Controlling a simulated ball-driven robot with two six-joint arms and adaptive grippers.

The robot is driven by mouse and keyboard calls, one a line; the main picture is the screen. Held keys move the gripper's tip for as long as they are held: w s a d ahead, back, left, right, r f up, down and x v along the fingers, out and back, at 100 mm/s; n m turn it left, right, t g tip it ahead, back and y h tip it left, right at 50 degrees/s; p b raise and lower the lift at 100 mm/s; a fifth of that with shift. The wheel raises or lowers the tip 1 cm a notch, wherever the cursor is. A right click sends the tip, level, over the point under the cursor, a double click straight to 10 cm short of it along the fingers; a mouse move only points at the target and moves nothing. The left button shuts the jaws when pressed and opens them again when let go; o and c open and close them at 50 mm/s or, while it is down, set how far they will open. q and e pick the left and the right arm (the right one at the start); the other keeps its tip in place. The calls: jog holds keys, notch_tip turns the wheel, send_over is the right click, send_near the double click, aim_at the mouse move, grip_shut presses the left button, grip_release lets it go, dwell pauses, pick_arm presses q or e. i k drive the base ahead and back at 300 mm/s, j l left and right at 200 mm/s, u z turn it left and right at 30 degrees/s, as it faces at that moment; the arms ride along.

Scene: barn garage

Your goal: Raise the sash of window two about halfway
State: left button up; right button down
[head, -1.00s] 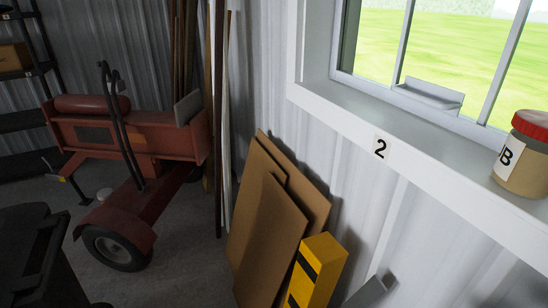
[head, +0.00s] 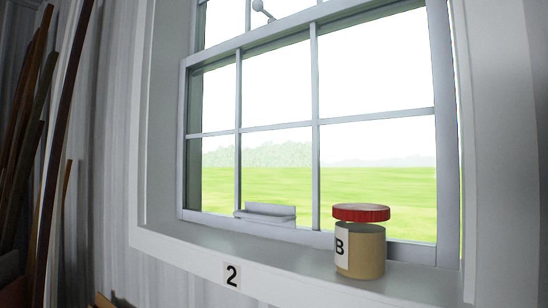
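Window two shows in the head view, with a "2" label (head: 232,275) under its sill. Its lower sash (head: 317,180) has a white frame and thin bars dividing the panes. The sash looks down, with its bottom rail at the sill. A pale ledge-like lift handle (head: 268,213) sits on the bottom rail, left of the middle. A small latch or knob (head: 262,10) shows at the top, near the meeting rail. Neither of my grippers is in view.
A tan jar (head: 364,253) labelled B, with a red lid (head: 361,213) that looks slightly raised above it, stands on the right part of the sill (head: 290,262), close before the sash. Long boards (head: 55,150) lean on the wall at left. The sill's left part is clear.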

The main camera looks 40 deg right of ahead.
aim_at(275, 221)
jog(key=z, duration=1.2)
